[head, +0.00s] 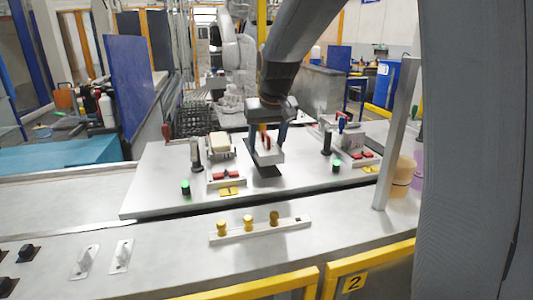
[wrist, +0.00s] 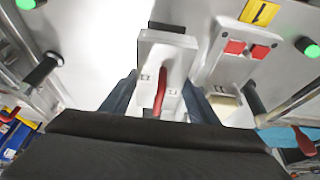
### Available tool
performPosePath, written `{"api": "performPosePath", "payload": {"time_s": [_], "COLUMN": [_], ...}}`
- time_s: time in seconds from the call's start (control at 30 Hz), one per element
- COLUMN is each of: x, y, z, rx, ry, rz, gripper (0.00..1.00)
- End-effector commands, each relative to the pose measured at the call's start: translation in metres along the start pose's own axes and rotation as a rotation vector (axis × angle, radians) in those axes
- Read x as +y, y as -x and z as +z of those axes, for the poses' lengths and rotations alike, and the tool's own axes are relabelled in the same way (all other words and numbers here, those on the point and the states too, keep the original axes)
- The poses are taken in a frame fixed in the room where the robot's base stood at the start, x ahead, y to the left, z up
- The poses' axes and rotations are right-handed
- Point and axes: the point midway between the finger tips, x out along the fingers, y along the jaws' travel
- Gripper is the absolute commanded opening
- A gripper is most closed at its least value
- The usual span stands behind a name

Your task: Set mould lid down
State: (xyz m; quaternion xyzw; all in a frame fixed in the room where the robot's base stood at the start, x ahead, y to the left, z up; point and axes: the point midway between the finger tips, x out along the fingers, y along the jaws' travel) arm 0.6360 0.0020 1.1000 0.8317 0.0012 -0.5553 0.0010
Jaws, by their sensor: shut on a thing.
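The mould lid (head: 270,157) is a pale grey block with a red handle, in the middle of the white table in the head view. My gripper (head: 267,146) is shut on its handle from above, one finger on each side. In the wrist view the lid (wrist: 163,62) and its red handle sit between my blue-grey fingers (wrist: 158,98). A dark patch (head: 264,172) shows at the lid's near side. I cannot tell whether the lid touches the surface below. The left mould station (head: 226,180), with red clamps, holds a cream block (head: 220,142).
A right station (head: 347,137) has a blue handle and red clamps. Black posts (head: 196,158) and green-topped buttons (head: 185,187) stand near both stations. A strip with yellow knobs (head: 248,223) lies in front. An upright metal post (head: 397,140) stands at right.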

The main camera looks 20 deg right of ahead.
Motion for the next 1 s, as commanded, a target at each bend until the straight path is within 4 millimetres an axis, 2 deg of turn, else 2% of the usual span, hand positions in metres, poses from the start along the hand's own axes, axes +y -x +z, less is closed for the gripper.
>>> {"api": "performPosePath", "payload": {"time_s": [0.23,0.67,0.7,0.8,1.0], "x": [0.002,0.002,0.002,0.002,0.002], "y": [-0.028,-0.034,-0.034,-0.034,-0.034], "z": [0.012,0.014,0.014,0.014,0.014], "rx": [-0.002,0.001,0.0,0.0,0.0], "ry": [-0.003,-0.003,-0.003,-0.003,-0.003], "rz": [0.001,0.001,0.001,0.001,0.001], "gripper": [0.17,0.17,0.6,0.73,0.73]}}
